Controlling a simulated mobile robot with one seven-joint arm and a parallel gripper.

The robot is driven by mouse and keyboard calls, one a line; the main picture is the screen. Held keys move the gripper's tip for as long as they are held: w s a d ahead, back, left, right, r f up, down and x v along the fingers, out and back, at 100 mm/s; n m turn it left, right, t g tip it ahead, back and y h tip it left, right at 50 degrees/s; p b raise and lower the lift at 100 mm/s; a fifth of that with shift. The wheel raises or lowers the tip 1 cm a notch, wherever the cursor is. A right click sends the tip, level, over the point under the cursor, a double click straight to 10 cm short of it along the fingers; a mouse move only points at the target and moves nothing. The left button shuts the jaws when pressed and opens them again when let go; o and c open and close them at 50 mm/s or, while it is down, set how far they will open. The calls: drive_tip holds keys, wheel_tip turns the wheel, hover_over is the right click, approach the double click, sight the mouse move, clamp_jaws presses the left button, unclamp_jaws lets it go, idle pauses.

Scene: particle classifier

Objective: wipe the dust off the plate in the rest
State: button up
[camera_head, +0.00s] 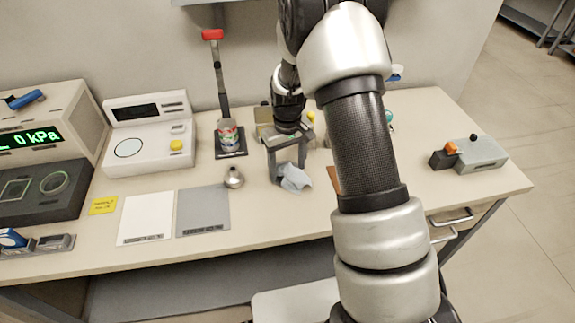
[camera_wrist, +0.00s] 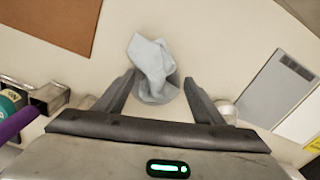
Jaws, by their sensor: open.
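A crumpled pale blue-grey cloth (camera_head: 297,180) stands on the bench near its middle. In the wrist view the cloth (camera_wrist: 152,62) rises from a round grey base (camera_wrist: 158,92) between my fingers. My gripper (camera_head: 288,168) is open and points down at the cloth; in the wrist view its two fingers (camera_wrist: 160,84) stand apart on either side, and I see no grip on it. I cannot clearly make out the plate in its rest or any dust. A small metal holder (camera_wrist: 50,97) shows at the left of the wrist view, with purple and teal items beside it.
A silver funnel-like piece (camera_head: 233,178) stands left of my gripper. A grey mat (camera_head: 203,210) and white mat (camera_head: 146,217) lie further left. My arm hides part of the bench's right side.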

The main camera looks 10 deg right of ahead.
drive_tip(key=shift+f+b, duration=1)
drive_tip(key=shift+f, duration=0.3)
drive_tip(key=c, duration=1.4)
drive_tip(key=shift+a, duration=0.1)
